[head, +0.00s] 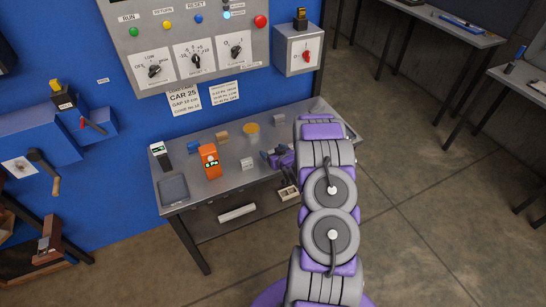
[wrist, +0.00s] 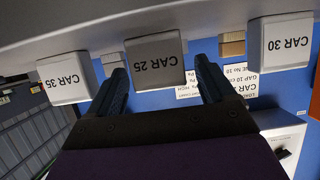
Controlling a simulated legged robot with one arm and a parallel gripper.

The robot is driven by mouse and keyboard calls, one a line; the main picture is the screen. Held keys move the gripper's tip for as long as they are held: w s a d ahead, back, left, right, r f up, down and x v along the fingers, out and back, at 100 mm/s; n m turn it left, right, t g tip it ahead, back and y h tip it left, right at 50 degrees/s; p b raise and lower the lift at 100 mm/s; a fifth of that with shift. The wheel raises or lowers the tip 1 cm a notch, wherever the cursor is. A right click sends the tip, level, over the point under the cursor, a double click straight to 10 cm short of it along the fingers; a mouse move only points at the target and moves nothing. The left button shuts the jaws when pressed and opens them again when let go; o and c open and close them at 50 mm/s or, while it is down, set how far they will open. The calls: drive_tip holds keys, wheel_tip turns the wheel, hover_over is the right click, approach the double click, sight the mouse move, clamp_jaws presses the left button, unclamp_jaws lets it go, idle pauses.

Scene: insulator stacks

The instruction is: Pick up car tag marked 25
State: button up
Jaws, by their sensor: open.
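In the wrist view the tag marked CAR 25 (wrist: 155,62) is a grey block with its lettering upside down. It shows in the gap between the two dark fingers of my gripper (wrist: 160,75). The gripper is open, with one finger to each side of the block; whether either touches it I cannot tell. In the head view my gripper (head: 278,157) is low over the metal table (head: 200,190), partly hidden by my arm. Small blocks stand on the table there, but their markings are too small to read.
In the wrist view a CAR 35 block (wrist: 65,78) is to the left and a CAR 30 block (wrist: 279,52) to the right. The table also bears an orange device (head: 209,160), a white-topped device (head: 160,155) and a yellow disc (head: 251,128). A control panel (head: 190,45) rises behind.

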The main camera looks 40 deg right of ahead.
drive_tip(key=shift+w, duration=0.1)
drive_tip(key=shift+c, duration=0.2)
drive_tip(key=c, duration=1)
drive_tip(key=shift+c, duration=0.3)
drive_tip(key=shift+r, duration=0.1)
